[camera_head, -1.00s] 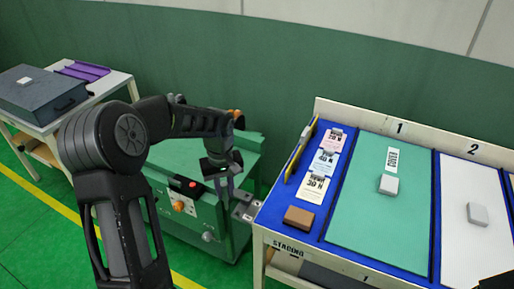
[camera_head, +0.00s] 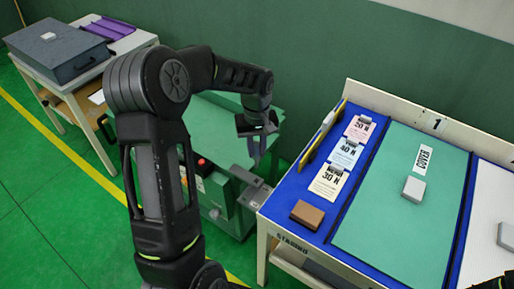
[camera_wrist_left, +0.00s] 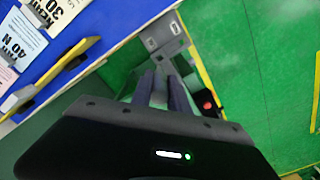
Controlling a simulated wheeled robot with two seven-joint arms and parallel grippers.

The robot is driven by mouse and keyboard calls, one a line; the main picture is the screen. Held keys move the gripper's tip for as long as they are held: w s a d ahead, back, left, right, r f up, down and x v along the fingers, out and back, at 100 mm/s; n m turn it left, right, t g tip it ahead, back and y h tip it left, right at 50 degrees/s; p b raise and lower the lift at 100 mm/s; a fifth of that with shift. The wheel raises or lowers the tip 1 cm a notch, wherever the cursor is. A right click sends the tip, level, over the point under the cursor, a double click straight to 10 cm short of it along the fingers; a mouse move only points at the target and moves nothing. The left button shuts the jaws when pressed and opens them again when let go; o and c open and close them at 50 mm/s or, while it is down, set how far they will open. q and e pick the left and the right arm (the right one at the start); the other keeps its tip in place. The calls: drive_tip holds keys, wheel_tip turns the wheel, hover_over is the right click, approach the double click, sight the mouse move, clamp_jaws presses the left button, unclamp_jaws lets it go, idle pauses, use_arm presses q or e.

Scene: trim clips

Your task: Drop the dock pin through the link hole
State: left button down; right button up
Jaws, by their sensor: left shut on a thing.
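My left gripper (camera_head: 256,158) points down, just above the grey metal link pieces (camera_head: 254,192) between the green cart (camera_head: 215,125) and the staging table. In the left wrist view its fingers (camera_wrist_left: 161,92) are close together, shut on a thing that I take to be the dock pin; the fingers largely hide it. The grey link plates (camera_wrist_left: 164,36) lie beyond the fingertips there, with a slot or hole in them. I cannot tell whether the pin lines up with the hole or touches it. My right gripper is not clearly seen.
The staging table (camera_head: 285,222) stands right of the link, with paper cards (camera_head: 329,182), a brown block (camera_head: 307,214) and a yellow-edged upright board (camera_head: 322,137). A dark case (camera_head: 58,50) rests on a table at the far left. Green floor is open at lower left.

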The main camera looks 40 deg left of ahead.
sight(257, 159)
use_arm(q)
drive_tip(key=shift+f+b, duration=2.05)
drive_tip(key=shift+f, duration=0.8)
drive_tip(key=shift+f+b, duration=2.65)
drive_tip(key=shift+f, duration=0.6)
drive_tip(key=c, duration=1.2)
unclamp_jaws()
drive_tip(key=shift+r, duration=3.9)
